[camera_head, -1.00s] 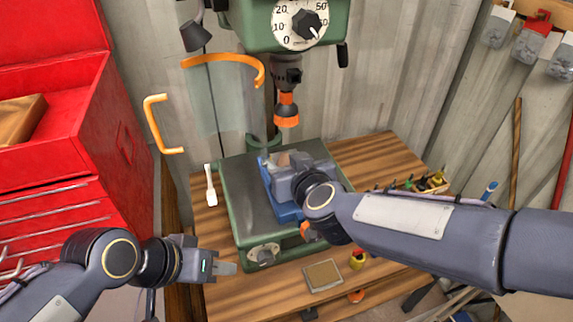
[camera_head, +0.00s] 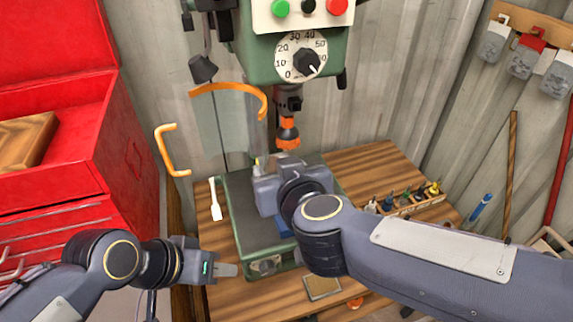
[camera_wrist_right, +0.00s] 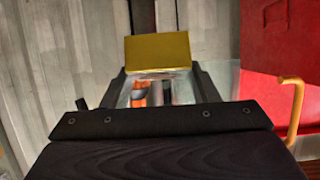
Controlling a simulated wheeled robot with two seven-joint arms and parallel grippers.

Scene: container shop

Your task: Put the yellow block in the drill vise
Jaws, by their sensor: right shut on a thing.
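The yellow block (camera_wrist_right: 157,51) shows in the right wrist view, between the fingertips of my right gripper (camera_wrist_right: 160,75), which is shut on it. In the head view my right gripper (camera_head: 268,172) is over the drill press table, and it hides most of the block. The blue drill vise (camera_head: 284,223) is on the table below it, largely covered by my gripper and wrist. The block appears to be held above the vise; the gap is hidden. My left gripper (camera_head: 226,270) is low beside the table's front left; its finger gap cannot be made out.
The drill press chuck (camera_head: 288,132), with an orange collar, hangs just behind my right gripper. An orange-framed clear guard (camera_head: 228,88) is at its left. A white brush (camera_head: 215,200) lies left of the green press table (camera_head: 237,222). A bit rack (camera_head: 415,202) stands at right.

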